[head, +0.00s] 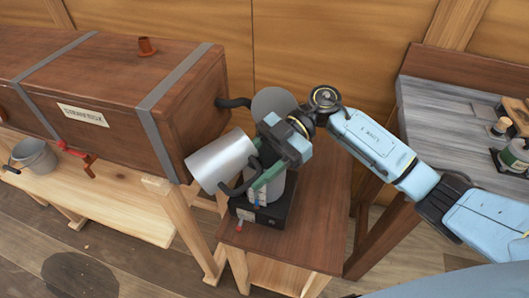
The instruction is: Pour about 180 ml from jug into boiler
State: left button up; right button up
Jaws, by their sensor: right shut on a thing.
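The jug (220,162) is a bright metal cylinder with a dark curved handle. It is tipped well over, left of my right gripper (264,172), which is shut on it at the handle side. The boiler (278,188) is a grey vessel on a black base, below and behind the gripper, with a small gauge on its front. The jug is above and left of the boiler. The gripper hides much of the boiler's top, and I cannot see the jug's mouth or any liquid stream. My left gripper is out of view.
A long wooden steam box (120,85) on a pale trestle stands at left, a dark hose at its end. A grey disc (273,102) shows behind the gripper. A bucket (36,157) stands at far left. A grey-topped bench (450,120) with bottles is at right.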

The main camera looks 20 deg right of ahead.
jog(key=shift+w+d+r+y, duration=0.15)
jog(key=shift+d+r+y, duration=0.05)
jog(key=shift+d+y, duration=0.2)
dwell(0.9)
jog(key=shift+a, duration=0.15)
notch_tip(320, 180, up, 16)
jog(key=a+h+p, duration=0.1)
jog(key=h+p, duration=0.2)
jog(key=p, duration=1.7)
notch_tip(320, 180, down, 16)
jog(key=t+h+b, duration=0.1)
jog(key=h+b, duration=0.1)
jog(key=b, duration=0.1)
jog(key=shift+s+a+r+t, duration=0.2)
jog(key=shift+s+a+t, duration=0.05)
jog(key=shift+t, duration=0.05)
